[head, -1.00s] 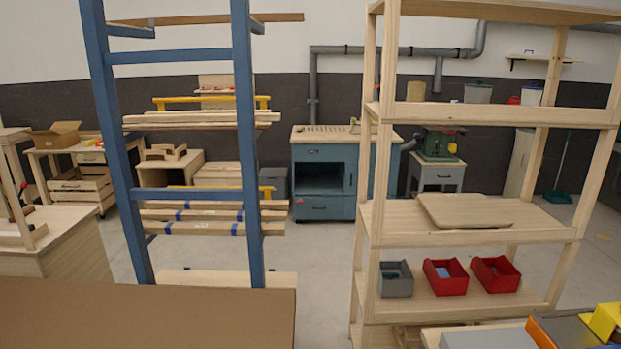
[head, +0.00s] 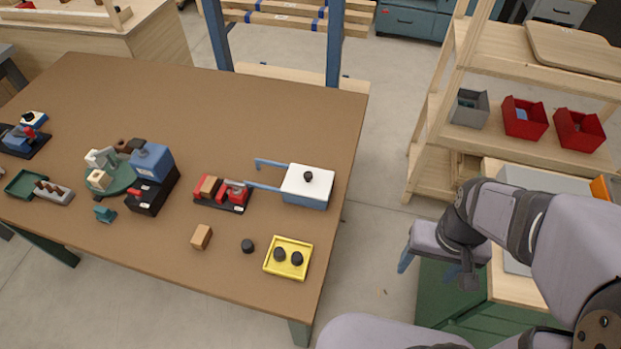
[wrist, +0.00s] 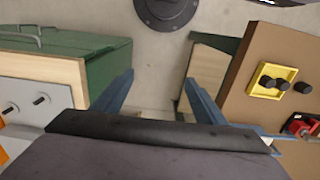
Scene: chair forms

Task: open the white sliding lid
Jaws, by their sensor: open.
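The white sliding lid (head: 296,183) lies flat over a blue box (head: 303,201) near the right edge of the brown table (head: 215,100). A black knob (head: 308,176) stands on the lid. Two blue rails (head: 264,186) reach out from the box to the left. My gripper (head: 437,268) is right of the table, beyond its edge, apart from the box and lid. In the wrist view my gripper (wrist: 158,85) has its two blue fingers spread wide with nothing between them. A bit of blue and white shows at the right edge there, partly cut off.
A red fixture (head: 233,199) stands just left of the rails. A yellow tray (head: 273,271) with black knobs, a black cylinder (head: 248,246) and a wooden block (head: 201,237) lie nearer. A wooden shelf (head: 432,140) and a green cabinet (head: 455,310) stand right of the table.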

